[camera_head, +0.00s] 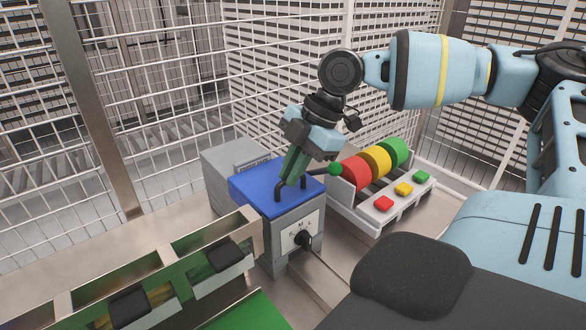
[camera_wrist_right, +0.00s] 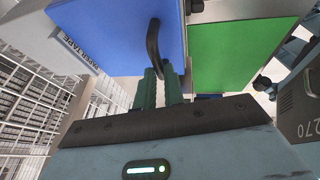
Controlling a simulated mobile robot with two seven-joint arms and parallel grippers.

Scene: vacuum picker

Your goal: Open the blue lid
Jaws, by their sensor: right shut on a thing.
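The blue lid (camera_head: 258,189) lies flat on top of a grey box (camera_head: 286,246) in the head view. It fills the upper left of the wrist view (camera_wrist_right: 115,35). Its black handle (camera_head: 278,192) is a raised bar, and it also shows in the wrist view (camera_wrist_right: 152,42). My right gripper (camera_head: 291,182) comes down from above with its dark green fingers shut on the handle. In the wrist view the fingers (camera_wrist_right: 160,88) close around the handle's near end. My left gripper is not in view.
Red, yellow and green discs (camera_head: 375,162) stand on a rack (camera_head: 362,213) to the right. A black dial (camera_head: 303,240) is on the box's front. A wire fence (camera_head: 180,90) stands behind.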

